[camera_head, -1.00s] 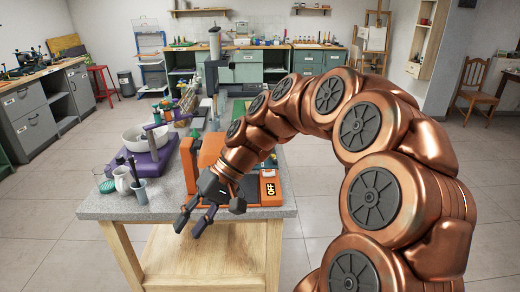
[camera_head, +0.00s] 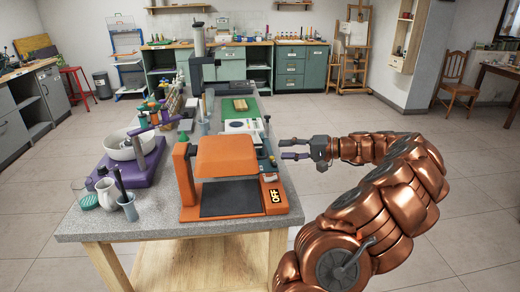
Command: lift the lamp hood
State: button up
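The lamp is an orange device near the front of the grey-topped bench. Its blocky orange hood (camera_head: 226,156) sits over the rear of a flat orange base (camera_head: 236,217) with a black plate (camera_head: 230,199). An orange upright (camera_head: 185,178) stands at its left side.
Left of the lamp are a purple stand (camera_head: 130,166) with a white bowl (camera_head: 122,146), a white jug (camera_head: 107,194) and a grey cup with tools (camera_head: 127,208). A grey column (camera_head: 198,70) rises behind. The floor right of the bench (camera_head: 160,223) is open.

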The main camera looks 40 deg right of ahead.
aim_at(266, 150)
jog(key=p+x, duration=0.1)
jog(key=x, duration=0.6)
jog(key=shift+w+a, duration=0.1)
jog(key=shift+a, duration=0.05)
grip_shut()
dwell(0.6)
